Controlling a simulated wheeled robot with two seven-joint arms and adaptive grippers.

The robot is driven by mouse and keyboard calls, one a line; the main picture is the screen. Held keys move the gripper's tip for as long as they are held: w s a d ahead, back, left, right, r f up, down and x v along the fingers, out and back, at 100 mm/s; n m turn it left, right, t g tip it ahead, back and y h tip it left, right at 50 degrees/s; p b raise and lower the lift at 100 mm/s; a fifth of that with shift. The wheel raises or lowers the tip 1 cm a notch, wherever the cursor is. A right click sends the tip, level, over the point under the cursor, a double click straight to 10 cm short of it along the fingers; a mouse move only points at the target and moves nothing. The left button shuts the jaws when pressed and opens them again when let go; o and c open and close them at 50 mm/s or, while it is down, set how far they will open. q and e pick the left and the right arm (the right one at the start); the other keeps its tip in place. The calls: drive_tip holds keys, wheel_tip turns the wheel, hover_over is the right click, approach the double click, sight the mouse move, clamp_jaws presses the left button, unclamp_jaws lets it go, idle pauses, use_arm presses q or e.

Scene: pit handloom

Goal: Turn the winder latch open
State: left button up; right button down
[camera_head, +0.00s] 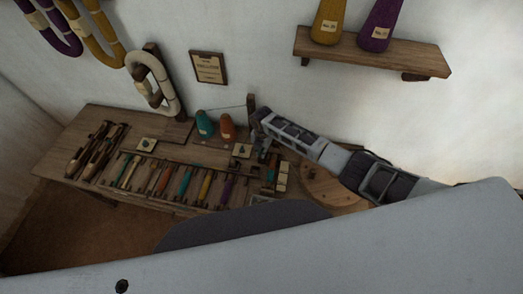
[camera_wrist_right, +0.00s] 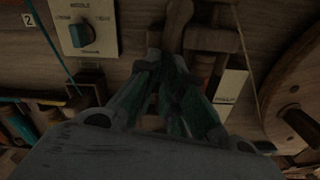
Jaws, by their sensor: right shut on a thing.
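My right gripper (camera_head: 266,146) reaches in from the right to the back right of the workbench. In the right wrist view its fingers (camera_wrist_right: 178,62) are closed together at the lower end of a brown wooden lever (camera_wrist_right: 177,22), which looks like the winder latch. The lever stands roughly upright in that picture, and its gripped end is hidden by the fingers. A wooden crosspiece (camera_wrist_right: 216,40) lies beside it. In the head view the arm and gripper cover the latch. My left gripper is not in view.
A panel with a teal knob (camera_wrist_right: 82,35) is left of the fingers. A round wooden disc (camera_wrist_right: 298,100) is at right; it also shows in the head view (camera_head: 322,186). Teal and orange cones (camera_head: 227,127) stand nearby. Several coloured bobbins (camera_head: 163,180) lie along the bench (camera_head: 75,138).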

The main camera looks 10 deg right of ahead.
drive_tip(key=shift+n, duration=1.2)
drive_tip(key=c, duration=1.5)
unclamp_jaws()
drive_tip(key=shift+c, duration=0.2)
drive_tip(key=shift+d+r, duration=0.1)
wheel_tip(320, 180, up, 12)
drive_tip(key=shift+s+f, duration=0.15)
drive_tip(key=shift+f, duration=0.05)
